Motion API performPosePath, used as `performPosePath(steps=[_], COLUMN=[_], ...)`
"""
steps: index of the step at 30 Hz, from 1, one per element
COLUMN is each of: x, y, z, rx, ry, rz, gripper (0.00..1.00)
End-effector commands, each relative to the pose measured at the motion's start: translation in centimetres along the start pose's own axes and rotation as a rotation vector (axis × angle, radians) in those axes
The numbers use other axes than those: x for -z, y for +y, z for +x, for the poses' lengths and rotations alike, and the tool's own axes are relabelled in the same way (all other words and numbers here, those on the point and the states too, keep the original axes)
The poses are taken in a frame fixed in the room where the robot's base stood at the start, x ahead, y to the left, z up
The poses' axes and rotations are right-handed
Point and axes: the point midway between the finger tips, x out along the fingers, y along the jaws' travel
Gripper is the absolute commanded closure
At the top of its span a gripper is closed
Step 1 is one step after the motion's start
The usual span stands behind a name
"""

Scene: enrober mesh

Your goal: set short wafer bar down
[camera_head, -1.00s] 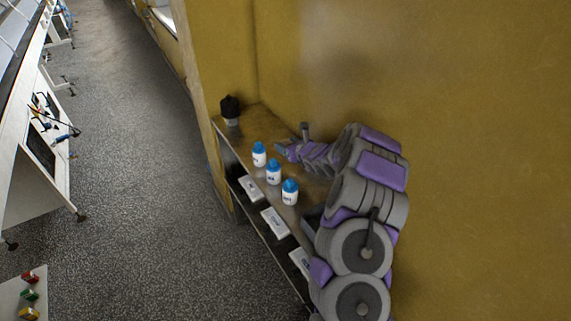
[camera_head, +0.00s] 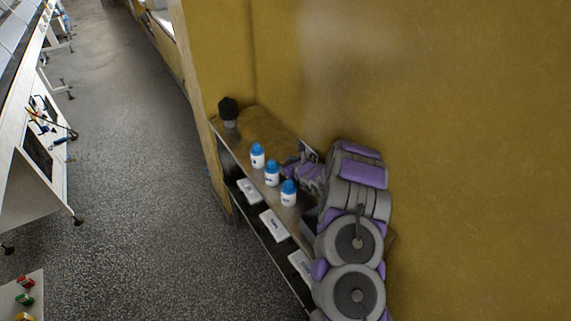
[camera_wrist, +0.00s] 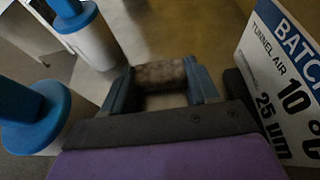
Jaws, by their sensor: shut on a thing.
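The short wafer bar (camera_wrist: 160,76) is a mottled brown block in the wrist view. It lies crosswise between the two blue-grey fingers of my gripper (camera_wrist: 162,82), which are shut on its ends. Tan shelf surface shows beyond it; I cannot tell whether the bar touches it. In the head view my gripper (camera_head: 292,168) is low over the shelf top (camera_head: 258,128), behind the bottles and near the yellow wall. The bar cannot be made out there.
Blue-capped white bottles (camera_head: 272,174) stand along the shelf's front edge; two show close on the left in the wrist view (camera_wrist: 92,40). A printed batch card (camera_wrist: 280,85) stands close right. A dark-topped container (camera_head: 229,112) stands at the far end. White boxes (camera_head: 273,225) sit below.

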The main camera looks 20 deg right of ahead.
Motion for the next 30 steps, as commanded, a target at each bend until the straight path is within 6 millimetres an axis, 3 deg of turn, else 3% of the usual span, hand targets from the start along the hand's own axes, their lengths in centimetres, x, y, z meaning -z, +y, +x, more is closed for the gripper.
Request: performPosePath(steps=[2,3,6,18,23,30], x=[0.3,0.3,0.3,0.0,-0.3,-0.3], y=[0.1,0.0,0.0,-0.1,-0.2,-0.2], z=[0.2,0.1,0.1,-0.1,-2.5,-7.3], rx=[-0.001,0.000,0.000,0.001,0.004,0.004], ry=[0.000,0.000,0.001,0.004,-0.001,-0.001], rz=[0.000,0.000,0.000,0.001,0.003,0.007], gripper=[0.57,0.38,0.30,0.30,0.30,0.30])
